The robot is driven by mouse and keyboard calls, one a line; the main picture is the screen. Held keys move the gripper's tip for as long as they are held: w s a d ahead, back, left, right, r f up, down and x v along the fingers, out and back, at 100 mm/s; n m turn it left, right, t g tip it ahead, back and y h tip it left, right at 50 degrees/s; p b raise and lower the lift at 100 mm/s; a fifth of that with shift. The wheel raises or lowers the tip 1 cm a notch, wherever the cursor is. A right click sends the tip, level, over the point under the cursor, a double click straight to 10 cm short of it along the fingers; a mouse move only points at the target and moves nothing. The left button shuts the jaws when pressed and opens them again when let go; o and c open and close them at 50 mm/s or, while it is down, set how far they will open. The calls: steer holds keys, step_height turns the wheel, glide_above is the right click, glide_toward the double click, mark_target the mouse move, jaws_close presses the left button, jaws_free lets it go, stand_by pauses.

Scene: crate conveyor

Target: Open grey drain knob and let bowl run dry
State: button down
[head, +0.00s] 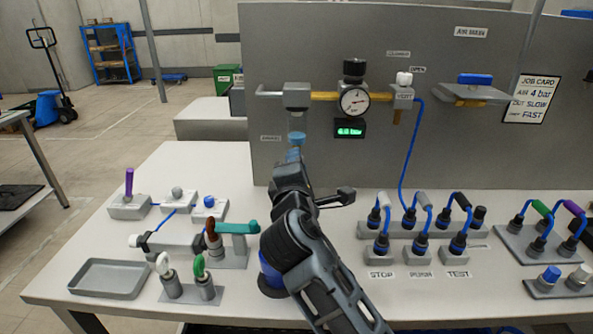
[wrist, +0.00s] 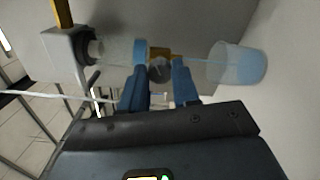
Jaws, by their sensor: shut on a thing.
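The clear bowl (head: 297,122) hangs under a grey block on the panel, with a blue collar (head: 297,138) at its lower end. In the wrist view the bowl (wrist: 115,50) lies sideways in the picture and looks clear; I cannot tell a water level. Past the blue collar (wrist: 140,52) is a brass drain piece (wrist: 165,52) with the round grey drain knob (wrist: 157,72). My gripper (wrist: 160,80) has its blue fingertips shut on the knob. A thin pale blue line runs from the drain to a clear cup (wrist: 238,65) holding blue liquid. In the head view my arm hides knob and cup.
The panel stands close behind my gripper (head: 293,155). A gauge (head: 354,101) and white-topped vent valve (head: 403,90) are to the right. Several hose plugs stand right of my arm. A teal lever (head: 237,227), small knobs and a grey tray (head: 110,279) are on the left.

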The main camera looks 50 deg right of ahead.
steer(key=m+b, duration=0.2)
steer(key=m, duration=0.3)
steer(key=shift+f+b, duration=0.1)
steer(key=shift+b, duration=0.25)
stand_by(0.4)
steer(key=c, duration=0.8)
jaws_free()
steer(key=shift+s+a, duration=0.1)
steer(key=b+v, duration=0.1)
steer(key=v, duration=0.6)
steer(key=shift+s+a, duration=0.15)
steer(key=shift+a, duration=0.1)
